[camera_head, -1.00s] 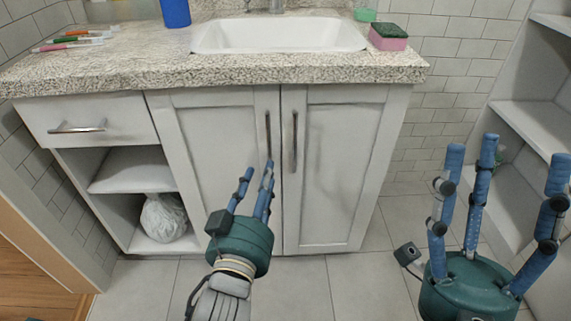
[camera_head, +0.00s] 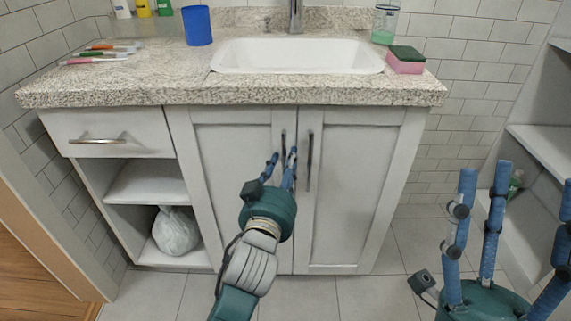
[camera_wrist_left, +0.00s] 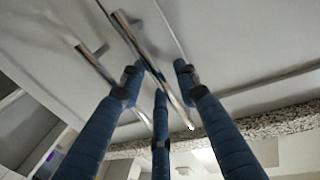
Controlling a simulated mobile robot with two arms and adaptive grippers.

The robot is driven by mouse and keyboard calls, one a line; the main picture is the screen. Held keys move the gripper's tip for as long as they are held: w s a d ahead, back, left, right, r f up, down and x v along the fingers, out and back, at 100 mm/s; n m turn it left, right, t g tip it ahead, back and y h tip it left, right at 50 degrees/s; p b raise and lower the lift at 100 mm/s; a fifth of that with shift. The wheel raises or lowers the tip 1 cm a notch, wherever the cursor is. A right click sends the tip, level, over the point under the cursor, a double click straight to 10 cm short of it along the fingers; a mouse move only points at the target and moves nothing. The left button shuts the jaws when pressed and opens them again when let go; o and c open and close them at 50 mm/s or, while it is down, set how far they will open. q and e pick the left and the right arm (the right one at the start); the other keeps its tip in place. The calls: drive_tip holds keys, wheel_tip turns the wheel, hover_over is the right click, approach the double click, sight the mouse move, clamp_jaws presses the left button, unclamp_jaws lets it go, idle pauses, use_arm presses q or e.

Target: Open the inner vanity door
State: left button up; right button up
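The white vanity has two doors side by side, a left door (camera_head: 235,190) and a right door (camera_head: 350,200), and both look shut. Each has a vertical metal handle near the middle seam: the left handle (camera_head: 284,145) and the right handle (camera_head: 309,162). My left gripper (camera_head: 281,166) is open, with fingertips at the lower part of the left handle. In the left wrist view its fingers (camera_wrist_left: 157,78) are spread around one handle (camera_wrist_left: 142,45); contact cannot be told. The other handle (camera_wrist_left: 92,65) lies beside them. My right gripper (camera_head: 515,195) is open and empty at lower right.
The speckled countertop (camera_head: 130,88) overhangs the doors, with a sink (camera_head: 297,57), blue cup (camera_head: 197,26) and sponge (camera_head: 405,60). A drawer (camera_head: 105,133) and open shelves are left of the doors. White shelving (camera_head: 545,145) stands at right. The floor before the right door is clear.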

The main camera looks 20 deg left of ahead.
use_arm(q)
drive_tip(key=shift+c, duration=0.2)
clamp_jaws()
drive_tip(key=shift+s, duration=0.1)
